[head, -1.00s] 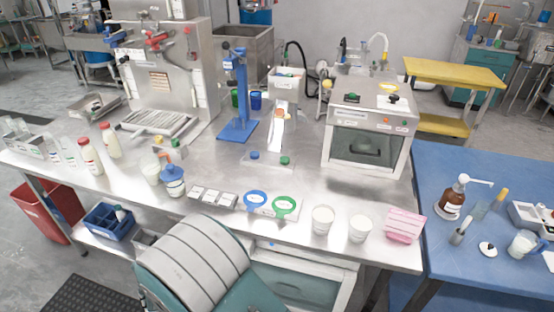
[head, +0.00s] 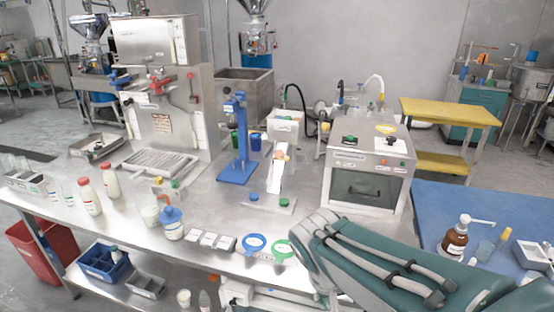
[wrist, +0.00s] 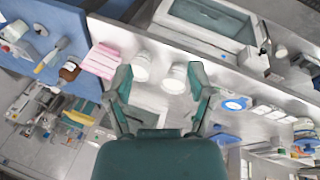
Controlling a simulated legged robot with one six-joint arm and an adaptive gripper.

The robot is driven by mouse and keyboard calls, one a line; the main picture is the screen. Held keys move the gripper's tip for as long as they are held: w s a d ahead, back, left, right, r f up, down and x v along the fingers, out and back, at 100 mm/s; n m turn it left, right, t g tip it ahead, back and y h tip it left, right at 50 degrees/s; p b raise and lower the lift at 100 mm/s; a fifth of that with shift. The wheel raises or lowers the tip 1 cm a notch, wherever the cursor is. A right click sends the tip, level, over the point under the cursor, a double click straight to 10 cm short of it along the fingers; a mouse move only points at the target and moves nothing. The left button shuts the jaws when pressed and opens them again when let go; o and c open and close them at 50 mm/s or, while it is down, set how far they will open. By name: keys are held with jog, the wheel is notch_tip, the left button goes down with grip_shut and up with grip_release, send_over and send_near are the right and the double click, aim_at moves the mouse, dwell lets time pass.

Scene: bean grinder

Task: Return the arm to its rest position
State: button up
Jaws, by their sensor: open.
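My arm (head: 385,260) reaches across the lower right of the head view, with teal and grey links in front of the steel bench's front edge. My gripper (wrist: 158,78) shows in the wrist view with its two teal fingers spread apart and nothing between them. Beyond the fingers are two white cups (wrist: 142,66) (wrist: 174,80) on the bench. The gripper's fingertips cannot be made out in the head view. The arm hides the cups and the pink box there.
The steel bench (head: 215,200) carries a box with a glass door (head: 367,185), a blue stand (head: 238,150), bottles (head: 90,197), and blue (head: 254,242) and green (head: 282,249) rings. A pink box (wrist: 100,60) sits beside the cups. A blue table (head: 440,205) stands at right.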

jog(key=s+d+r+t+y, duration=0.3)
jog(key=s+d+r+t, duration=0.1)
jog(key=s, duration=0.3)
jog(key=shift+s+r, duration=0.15)
jog(key=shift+r, duration=0.5)
jog(key=shift+d, duration=0.1)
